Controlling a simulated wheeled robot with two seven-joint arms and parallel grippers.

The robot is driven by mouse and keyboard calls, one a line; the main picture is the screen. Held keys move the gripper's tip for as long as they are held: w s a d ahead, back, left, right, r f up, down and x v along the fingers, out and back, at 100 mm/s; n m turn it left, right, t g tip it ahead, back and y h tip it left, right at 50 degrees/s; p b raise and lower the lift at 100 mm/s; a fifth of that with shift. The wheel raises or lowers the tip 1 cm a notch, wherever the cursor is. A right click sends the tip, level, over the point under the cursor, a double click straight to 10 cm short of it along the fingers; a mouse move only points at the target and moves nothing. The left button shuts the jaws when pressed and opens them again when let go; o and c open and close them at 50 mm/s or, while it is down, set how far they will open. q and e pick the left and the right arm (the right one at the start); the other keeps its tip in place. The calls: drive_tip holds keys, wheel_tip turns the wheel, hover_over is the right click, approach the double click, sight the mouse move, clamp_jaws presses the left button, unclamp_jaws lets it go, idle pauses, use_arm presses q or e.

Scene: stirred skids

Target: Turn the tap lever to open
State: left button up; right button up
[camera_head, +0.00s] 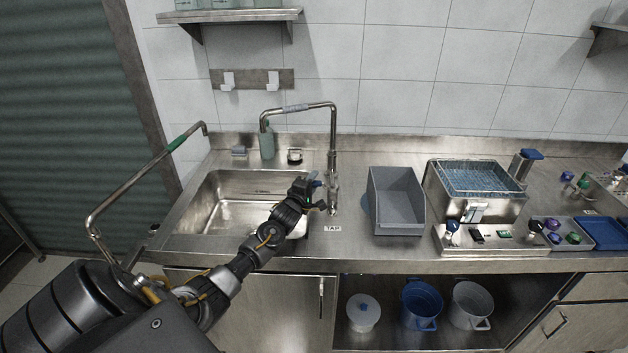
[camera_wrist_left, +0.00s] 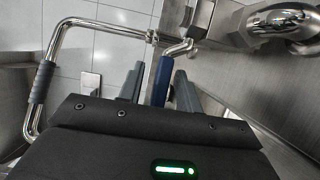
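The tap (camera_head: 333,165) is a tall steel column behind the sink's right side, with a spout bending left over the basin. A TAP label (camera_head: 333,228) is on the counter in front of it. In the left wrist view the tap lever (camera_wrist_left: 161,82) has a blue handle on a steel arm. My left gripper (camera_head: 314,190) is beside the tap column. Its two grey fingers (camera_wrist_left: 158,88) lie on either side of the blue handle, with a visible gap on the left; whether the right finger touches cannot be told. My right gripper is not in view.
The steel sink (camera_head: 213,215) is under my left arm. A grey bin (camera_head: 397,200) stands right of the tap, then a wire-basket unit (camera_head: 477,185). A bent steel pipe (camera_head: 140,178) with a green sleeve rises at the left. Buckets sit on the shelf below.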

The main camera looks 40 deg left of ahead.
use_arm(q)
drive_tip(key=shift+w+a, duration=0.15)
drive_tip(key=shift+w, duration=0.35)
clamp_jaws()
